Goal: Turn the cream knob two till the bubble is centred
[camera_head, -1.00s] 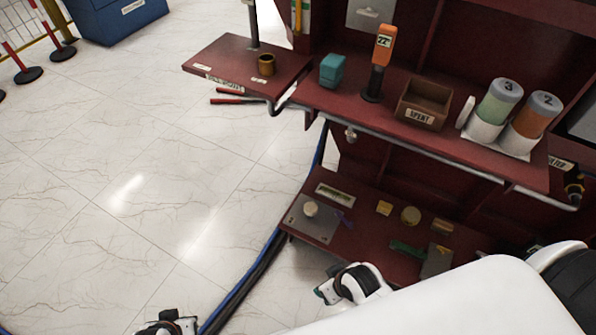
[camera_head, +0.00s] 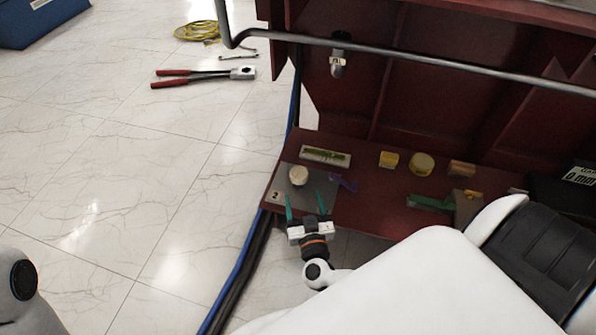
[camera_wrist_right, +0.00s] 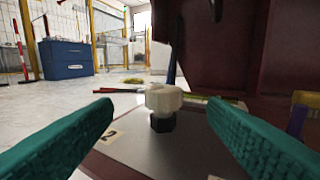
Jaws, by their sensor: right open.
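The cream knob (camera_head: 298,175) stands on a grey plate (camera_head: 309,196) marked 2, on the low dark red shelf. In the right wrist view the knob (camera_wrist_right: 164,98) is a lobed cream cap on a dark hex base. A bubble level (camera_head: 325,155) with a yellow-green vial lies just behind the plate; the bubble is too small to make out. My right gripper (camera_head: 304,202) is open and empty, its teal fingers pointing at the knob from the front, with the knob ahead between them and apart from both. My left gripper is not in view.
Yellow blocks (camera_head: 389,159), a round yellow piece (camera_head: 422,164) and a green item (camera_head: 430,203) lie right of the plate. A grey rail (camera_head: 400,51) crosses above. Cables run down the shelf's left side.

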